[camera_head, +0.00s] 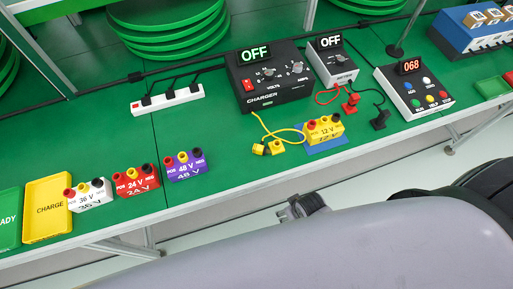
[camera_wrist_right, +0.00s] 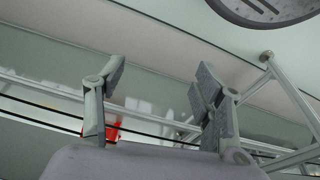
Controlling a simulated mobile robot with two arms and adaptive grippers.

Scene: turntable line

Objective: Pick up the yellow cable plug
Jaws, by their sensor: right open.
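The yellow cable plug (camera_head: 268,148) lies on the green bench top in front of the charger (camera_head: 272,81), at the end of a yellow cable. It sits just left of the yellow 12 V battery block (camera_head: 324,130), which stands on a blue mat (camera_head: 342,142). My right gripper (camera_head: 301,205) is below and in front of the bench edge, apart from the plug. In the right wrist view the right gripper (camera_wrist_right: 160,85) is open, with nothing between its fingers. The plug is not in the wrist view. My left gripper is in neither view.
White, red and purple batteries (camera_head: 187,166) stand left of the plug. A yellow CHARGE tray (camera_head: 48,208) is at far left. A meter (camera_head: 332,62) with red and black plugs and a button box (camera_head: 415,90) stand to the right. Bare bench top lies around the plug's left.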

